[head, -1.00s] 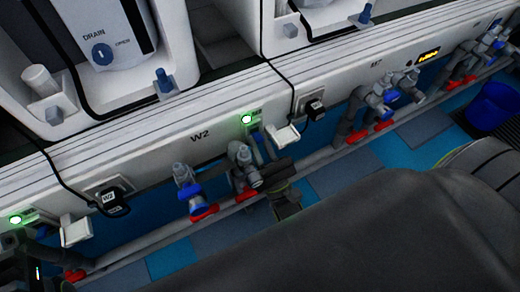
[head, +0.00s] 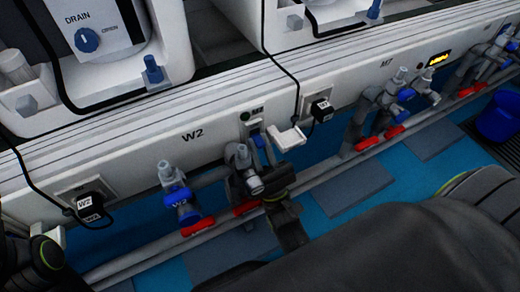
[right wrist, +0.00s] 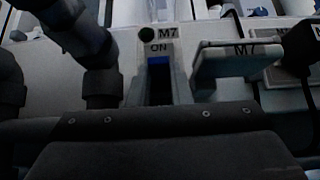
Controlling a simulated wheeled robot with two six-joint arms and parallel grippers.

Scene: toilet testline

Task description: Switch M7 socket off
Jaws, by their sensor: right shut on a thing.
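The M7 socket switch (head: 258,139) is a blue piece in a grey housing on the white panel. In the right wrist view the blue switch (right wrist: 159,61) sits under the labels "M7" and "ON". The round lamp above it (head: 246,115) is dark, also in the right wrist view (right wrist: 147,33). My right gripper (head: 266,184) is just below the switch, close to a grey valve. It is shut; it seems to be on the switch's lower part, but the contact is hidden. My left gripper is not in view; a piece of my left arm shows at the left edge.
A white flap (head: 287,137) labelled M7 in the right wrist view (right wrist: 238,55) sticks out right of the switch. A black plug (head: 321,109) is beyond it. Grey valves with blue (head: 181,197) and red handles and a pipe (head: 345,170) crowd the space around my gripper.

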